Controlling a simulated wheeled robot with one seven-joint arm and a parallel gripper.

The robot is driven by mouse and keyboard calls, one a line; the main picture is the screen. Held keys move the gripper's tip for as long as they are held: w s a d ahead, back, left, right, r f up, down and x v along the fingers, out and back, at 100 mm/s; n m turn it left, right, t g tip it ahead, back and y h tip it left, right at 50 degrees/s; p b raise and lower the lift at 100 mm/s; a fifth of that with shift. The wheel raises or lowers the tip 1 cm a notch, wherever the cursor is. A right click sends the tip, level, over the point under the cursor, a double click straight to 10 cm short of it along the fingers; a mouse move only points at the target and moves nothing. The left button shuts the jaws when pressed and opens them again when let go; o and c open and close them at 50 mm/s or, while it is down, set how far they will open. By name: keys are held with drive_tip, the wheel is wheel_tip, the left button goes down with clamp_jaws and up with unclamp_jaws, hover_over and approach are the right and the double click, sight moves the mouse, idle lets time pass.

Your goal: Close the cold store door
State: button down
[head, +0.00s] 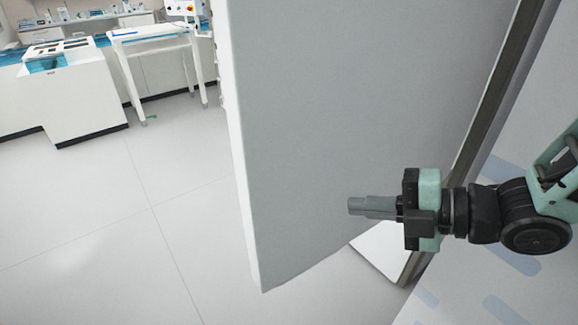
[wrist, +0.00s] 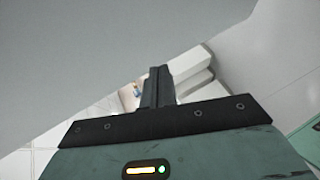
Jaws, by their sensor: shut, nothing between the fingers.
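The cold store door (head: 330,110) is a large grey panel with a white edge, standing open across the middle of the head view. My gripper (head: 352,206) is in front of its grey face, low and to the right, with the fingers pointing left. The fingers are shut and empty. I cannot tell whether they touch the door. In the wrist view the shut fingers (wrist: 157,88) point away from me, and a broad grey surface (wrist: 90,50), likely the door, fills the upper left.
A metal door frame edge (head: 492,110) runs down at the right, beside a pale wall with blue stripes (head: 515,255). Open pale floor (head: 100,230) lies left of the door. A white bench (head: 75,95) and a white table (head: 155,33) stand at the back left.

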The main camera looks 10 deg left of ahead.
drive_tip(key=s+r+n+g+y, duration=0.3)
drive_tip(key=r+n, duration=0.1)
drive_tip(key=p, duration=0.5)
approach(261, 175)
drive_tip(key=s+a, duration=0.3)
drive_tip(key=shift+w+a+f+n+y+p, duration=0.1)
drive_tip(key=shift+w+a+n+y+p, duration=0.1)
drive_tip(key=shift+w+a+p, duration=0.3)
drive_tip(key=shift+w+a+f+n+y+p, duration=0.1)
drive_tip(key=shift+w+a+f+y+p, duration=0.15)
drive_tip(key=shift+w+a, duration=0.65)
drive_tip(key=shift+w, duration=0.1)
